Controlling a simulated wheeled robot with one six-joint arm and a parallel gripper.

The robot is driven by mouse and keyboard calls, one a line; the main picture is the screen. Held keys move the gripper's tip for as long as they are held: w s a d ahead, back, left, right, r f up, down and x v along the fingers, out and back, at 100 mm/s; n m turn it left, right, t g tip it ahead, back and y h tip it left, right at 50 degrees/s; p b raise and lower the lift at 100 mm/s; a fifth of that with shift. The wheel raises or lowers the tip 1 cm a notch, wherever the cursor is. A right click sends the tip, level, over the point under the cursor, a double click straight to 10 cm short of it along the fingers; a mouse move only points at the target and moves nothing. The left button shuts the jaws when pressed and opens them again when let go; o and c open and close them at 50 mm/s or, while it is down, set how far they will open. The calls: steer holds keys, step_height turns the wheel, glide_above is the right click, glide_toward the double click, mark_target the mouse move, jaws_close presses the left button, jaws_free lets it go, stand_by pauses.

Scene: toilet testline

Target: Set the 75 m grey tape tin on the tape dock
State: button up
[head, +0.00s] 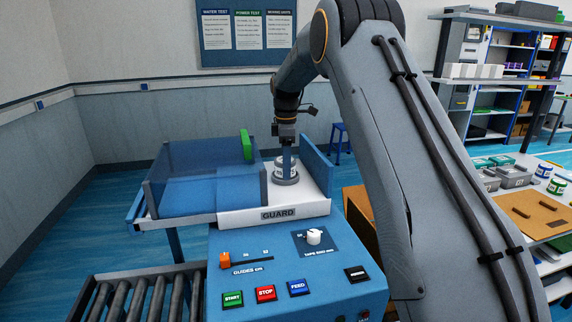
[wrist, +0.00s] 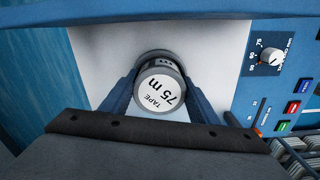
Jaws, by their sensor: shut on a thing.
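The tape tin (head: 284,170) is a small round can with a white top and a grey rim. In the wrist view, the tin (wrist: 158,92) reads "TAPE 75 m" on its top. My gripper (wrist: 158,84) is shut on it, with one blue finger on each side. In the head view, my gripper (head: 285,156) points down over the white deck behind the GUARD label. A wider grey round base, apparently the tape dock (head: 286,181), shows directly under the tin. I cannot tell whether the tin rests on it.
A blue see-through guard box (head: 195,185) stands left of the tin, and a blue side panel (head: 317,165) stands right. The control panel (head: 295,270) with knob and buttons is in front. Rollers (head: 135,300) lie at lower left. A table with tins (head: 556,185) is at right.

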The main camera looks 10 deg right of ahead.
steer(key=o, duration=1)
steer(key=shift+r+p, duration=2.7)
steer(key=shift+r, duration=2.75)
